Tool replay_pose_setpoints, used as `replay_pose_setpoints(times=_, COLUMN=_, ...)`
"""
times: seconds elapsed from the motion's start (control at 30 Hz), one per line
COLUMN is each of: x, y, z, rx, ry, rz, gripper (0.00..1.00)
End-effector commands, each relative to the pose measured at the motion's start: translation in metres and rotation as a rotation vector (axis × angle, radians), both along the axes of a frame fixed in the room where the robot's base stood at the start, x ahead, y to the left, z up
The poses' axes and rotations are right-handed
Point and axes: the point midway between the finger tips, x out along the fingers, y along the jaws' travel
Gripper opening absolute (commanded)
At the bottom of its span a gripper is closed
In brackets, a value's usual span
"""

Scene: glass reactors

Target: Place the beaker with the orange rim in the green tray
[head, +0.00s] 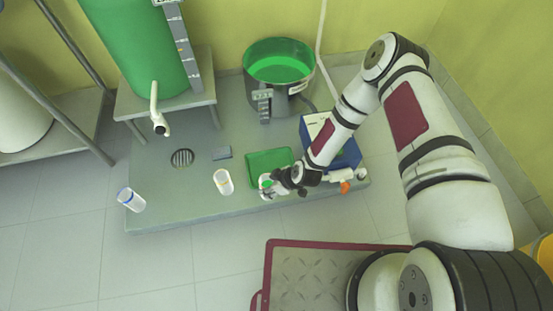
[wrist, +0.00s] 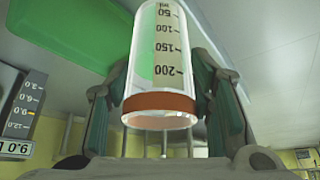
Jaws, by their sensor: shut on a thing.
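The beaker with the orange rim (wrist: 160,104) is clear, with black volume marks, and stands between the fingers of my gripper (wrist: 163,85) in the wrist view. My gripper is shut on it. In the head view my gripper (head: 278,184) and the beaker (head: 265,183) are at the front edge of the green tray (head: 268,157), and the beaker is partly hidden by the fingers. I cannot tell its exact height above the platform. The green tray looks empty where it shows; it also shows at upper left in the wrist view (wrist: 50,32).
A beaker with a yellowish mark (head: 223,182) stands left of the tray, and a blue-rimmed beaker (head: 131,200) farther left. A blue and white box (head: 345,153) is right of the tray. A bucket with green liquid (head: 280,72) stands behind. The grey platform (head: 185,195) is clear between beakers.

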Motion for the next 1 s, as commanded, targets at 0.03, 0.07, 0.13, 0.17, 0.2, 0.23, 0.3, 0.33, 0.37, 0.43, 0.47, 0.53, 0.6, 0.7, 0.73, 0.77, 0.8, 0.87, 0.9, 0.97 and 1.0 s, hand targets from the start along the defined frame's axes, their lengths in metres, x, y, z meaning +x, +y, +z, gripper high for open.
replay_pose_setpoints(times=0.03, x=0.015, y=0.000, z=-0.004, rx=0.002, ry=-0.006, rz=-0.004, gripper=0.18)
replay_pose_setpoints(times=0.07, x=0.023, y=0.000, z=-0.005, rx=0.001, ry=-0.007, rz=-0.006, gripper=0.18)
replay_pose_setpoints(times=0.13, x=0.040, y=-0.001, z=-0.007, rx=0.001, ry=-0.006, rz=-0.005, gripper=0.18)
replay_pose_setpoints(times=0.17, x=0.047, y=0.000, z=-0.008, rx=0.001, ry=-0.006, rz=-0.004, gripper=0.18)
replay_pose_setpoints(times=0.2, x=0.057, y=0.000, z=-0.008, rx=0.002, ry=-0.006, rz=-0.004, gripper=0.18)
replay_pose_setpoints(times=0.23, x=0.064, y=0.000, z=-0.009, rx=0.002, ry=-0.005, rz=-0.005, gripper=0.18)
replay_pose_setpoints(times=0.3, x=0.082, y=-0.001, z=-0.011, rx=0.001, ry=-0.006, rz=-0.004, gripper=0.18)
replay_pose_setpoints(times=0.33, x=0.089, y=-0.001, z=-0.011, rx=0.001, ry=-0.007, rz=-0.004, gripper=0.18)
replay_pose_setpoints(times=0.37, x=0.095, y=0.000, z=-0.012, rx=0.002, ry=-0.006, rz=-0.004, gripper=0.18)
replay_pose_setpoints(times=0.43, x=0.110, y=0.000, z=-0.013, rx=0.000, ry=-0.004, rz=-0.002, gripper=0.18)
replay_pose_setpoints(times=0.47, x=0.115, y=-0.001, z=-0.013, rx=0.001, ry=-0.005, rz=-0.003, gripper=0.18)
replay_pose_setpoints(times=0.53, x=0.125, y=0.000, z=-0.014, rx=0.000, ry=-0.004, rz=-0.002, gripper=0.18)
replay_pose_setpoints(times=0.6, x=0.132, y=0.000, z=-0.014, rx=0.000, ry=-0.003, rz=-0.001, gripper=0.18)
replay_pose_setpoints(times=0.7, x=0.136, y=0.000, z=-0.014, rx=0.001, ry=0.000, rz=0.000, gripper=0.18)
replay_pose_setpoints(times=0.73, x=0.136, y=0.000, z=-0.015, rx=0.001, ry=0.000, rz=0.000, gripper=0.18)
replay_pose_setpoints(times=0.77, x=0.136, y=0.000, z=-0.017, rx=0.001, ry=0.000, rz=0.000, gripper=0.18)
replay_pose_setpoints(times=0.8, x=0.136, y=0.000, z=-0.020, rx=0.001, ry=0.001, rz=0.000, gripper=0.18)
replay_pose_setpoints(times=0.87, x=0.136, y=0.000, z=-0.027, rx=0.001, ry=0.000, rz=-0.001, gripper=0.18)
replay_pose_setpoints(times=0.9, x=0.136, y=0.000, z=-0.032, rx=0.001, ry=0.000, rz=-0.001, gripper=0.18)
replay_pose_setpoints(times=0.97, x=0.136, y=0.000, z=-0.040, rx=0.001, ry=0.000, rz=-0.002, gripper=0.18)
replay_pose_setpoints(times=1.0, x=0.136, y=0.000, z=-0.045, rx=0.001, ry=0.001, rz=-0.002, gripper=0.18)
